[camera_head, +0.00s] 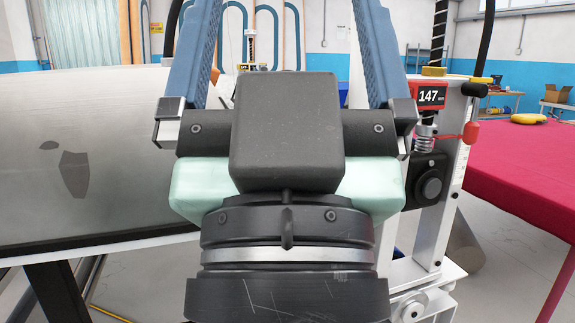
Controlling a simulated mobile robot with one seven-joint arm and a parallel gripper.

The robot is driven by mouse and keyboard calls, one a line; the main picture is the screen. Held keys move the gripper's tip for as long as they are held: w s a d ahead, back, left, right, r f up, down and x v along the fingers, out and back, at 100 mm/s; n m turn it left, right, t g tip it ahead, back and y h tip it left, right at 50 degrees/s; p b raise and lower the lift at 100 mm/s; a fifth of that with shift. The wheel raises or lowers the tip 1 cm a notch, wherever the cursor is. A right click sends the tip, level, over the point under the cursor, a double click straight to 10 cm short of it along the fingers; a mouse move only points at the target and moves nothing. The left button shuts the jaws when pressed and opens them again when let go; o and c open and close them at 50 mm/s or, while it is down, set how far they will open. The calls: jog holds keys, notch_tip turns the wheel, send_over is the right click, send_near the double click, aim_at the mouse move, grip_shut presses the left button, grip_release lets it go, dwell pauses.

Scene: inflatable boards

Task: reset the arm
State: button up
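My gripper (287,15) fills the middle of the head view, seen from behind its dark wrist. Its two blue fingers stand wide apart and run up to the top edge of the picture, where their tips are cut off. Only background shows between the visible parts of the fingers, with nothing held there. The black gripper body and pale green housing hide what lies directly behind them.
A large grey panel (110,200) with dark marks stands close on the left. A white frame with a red display reading 147 (431,95) is close on the right. Beyond it is a red-covered table (525,165) bearing a yellow object (528,118). Some grey floor shows between.

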notch_tip(320, 180, up, 22)
jog(key=p, duration=1.9)
jog(key=shift+f, duration=0.25)
